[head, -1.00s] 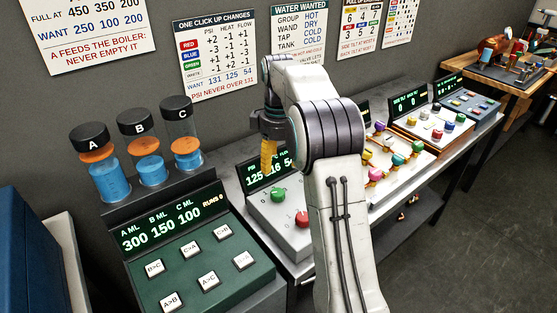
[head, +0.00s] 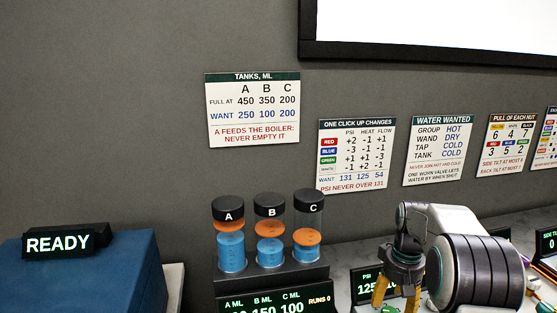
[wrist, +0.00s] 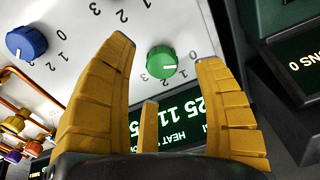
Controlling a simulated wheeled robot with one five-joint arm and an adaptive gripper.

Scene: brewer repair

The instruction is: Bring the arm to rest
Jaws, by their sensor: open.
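My gripper (head: 396,288) shows at the lower right of the head view, its yellow fingers pointing down in front of the PSI panel (head: 366,281). In the wrist view my gripper (wrist: 165,85) has its yellow fingers spread wide with nothing between them. Beyond the fingertips is a green knob (wrist: 162,62) on a white dial panel (wrist: 100,35), apart from the fingers. A blue knob (wrist: 27,41) sits to its left. My arm is folded above the panel in the head view, and its lower part is cut off by the frame.
Three tanks, A (head: 230,240), B (head: 270,238) and C (head: 308,235), stand left of my arm. A blue box (head: 85,275) with a READY sign (head: 66,242) is at the far left. Wall charts, including the tanks chart (head: 252,110), hang behind.

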